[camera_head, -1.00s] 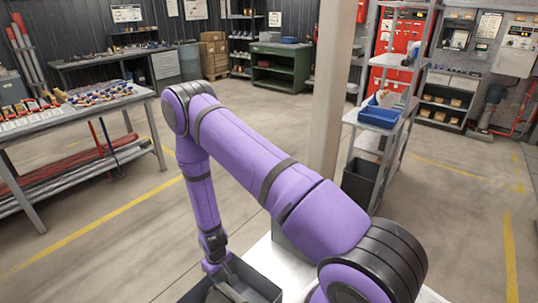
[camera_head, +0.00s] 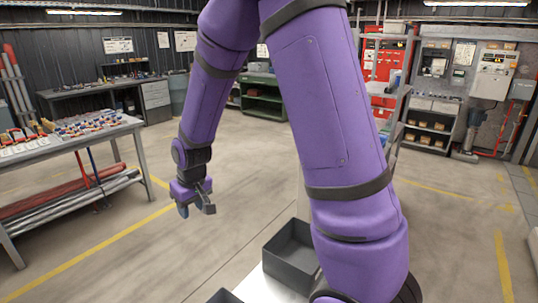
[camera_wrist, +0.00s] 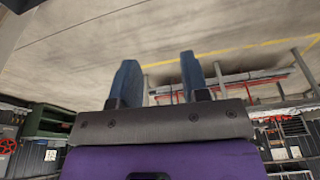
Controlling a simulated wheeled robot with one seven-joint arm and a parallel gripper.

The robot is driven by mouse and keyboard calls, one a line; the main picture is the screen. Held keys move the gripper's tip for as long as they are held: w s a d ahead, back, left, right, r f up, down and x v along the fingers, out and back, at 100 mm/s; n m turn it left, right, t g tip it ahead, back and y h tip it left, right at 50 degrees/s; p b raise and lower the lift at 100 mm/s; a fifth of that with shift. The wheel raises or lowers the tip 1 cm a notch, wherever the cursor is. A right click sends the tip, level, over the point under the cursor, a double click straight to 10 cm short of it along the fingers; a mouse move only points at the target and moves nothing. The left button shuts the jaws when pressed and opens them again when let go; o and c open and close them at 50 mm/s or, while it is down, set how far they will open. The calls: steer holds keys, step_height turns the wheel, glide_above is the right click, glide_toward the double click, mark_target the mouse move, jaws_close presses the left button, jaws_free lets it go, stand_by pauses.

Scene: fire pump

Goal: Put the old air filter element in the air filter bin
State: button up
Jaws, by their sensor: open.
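My gripper (camera_head: 196,208) hangs over open floor left of centre in the head view. Its two blue fingers stand apart with nothing between them, as the wrist view (camera_wrist: 160,80) also shows. A dark grey open-topped bin (camera_head: 287,272) stands on a pale surface, to the right of and below my gripper. Its visible inside looks empty, and my arm hides its right side. The corner of a second dark container (camera_head: 226,297) shows at the bottom edge; its inside is out of view. I cannot make out the old air filter element in either view.
A workbench (camera_head: 100,130) with small parts stands at the left, pipes on its lower shelf. My arm covers much of the middle and right. A green cabinet (camera_head: 264,105), red panel and shelves line the back. The floor around my gripper is clear.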

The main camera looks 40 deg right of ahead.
steer(key=s+d+r+t, duration=0.1)
steer(key=s+r, duration=0.4)
steer(key=r, duration=0.3)
steer(key=s+d+r, duration=0.1)
steer(key=s+r, duration=0.4)
steer(key=r, duration=0.2)
steer(key=s+r, duration=0.4)
steer(key=s, duration=0.4)
steer(key=s+d+r+m+t, duration=0.1)
steer(key=s+r, duration=0.3)
steer(key=s, duration=0.4)
steer(key=shift+s+d+t, duration=0.25)
steer(key=shift+s+t, duration=0.05)
steer(key=shift+s, duration=0.05)
steer(key=shift+a, duration=0.1)
